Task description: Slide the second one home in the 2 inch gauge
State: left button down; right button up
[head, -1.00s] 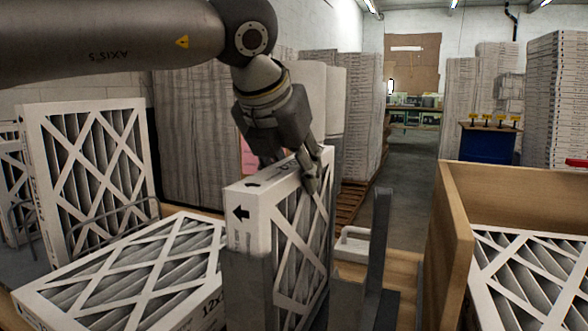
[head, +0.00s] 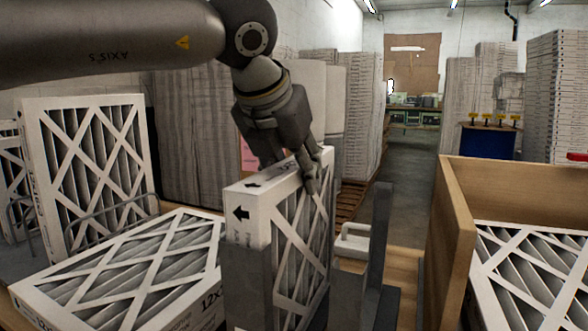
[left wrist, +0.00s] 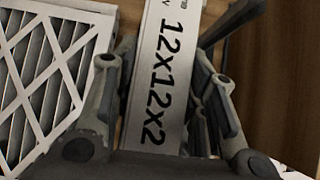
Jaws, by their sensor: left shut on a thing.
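A white boxed filter (head: 300,225) stands upright in the grey metal gauge (head: 247,285), its lower part between the gauge's walls. A black arrow shows on its narrow side. My left gripper (head: 298,165) is shut on the filter's top edge from above. In the left wrist view the filter's edge (left wrist: 160,70) reads 12x12x2, with fingers on both sides of it. The filter's bottom is hidden, so I cannot tell whether it touches the gauge floor. My right gripper is not in view.
Another filter (head: 130,265) lies flat at the left, close to the gauge. A filter (head: 95,170) stands in a wire rack behind it. A wooden crate (head: 455,230) at the right holds a filter (head: 535,275). A grey post (head: 381,235) rises right of the gauge.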

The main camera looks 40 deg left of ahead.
pick_arm(q)
jog(key=c, duration=0.8)
grip_release()
jog(key=v, duration=1.2)
jog(key=shift+r, duration=0.1)
